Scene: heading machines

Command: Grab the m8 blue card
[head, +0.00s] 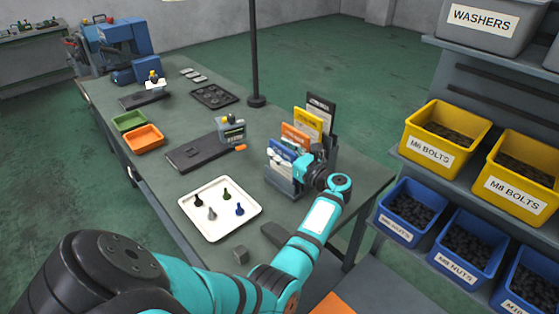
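The blue card (280,147) stands at the front of a grey card rack (282,184) on the workbench. Behind it stand an orange card (294,135), a yellow card (308,122) and a black card (321,106). My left gripper (284,160) is at the front of the rack, right by the blue card, and covers part of it. The fingertips are small and partly hidden, so I cannot tell whether they are open or shut, or whether they touch the card. I cannot read the card's lettering. My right gripper is not in view.
A white tray (246,213) with several small parts lies left of the rack. A black pole (254,60) rises behind. Shelves with yellow bins (425,157) and blue bins (398,226) stand at right.

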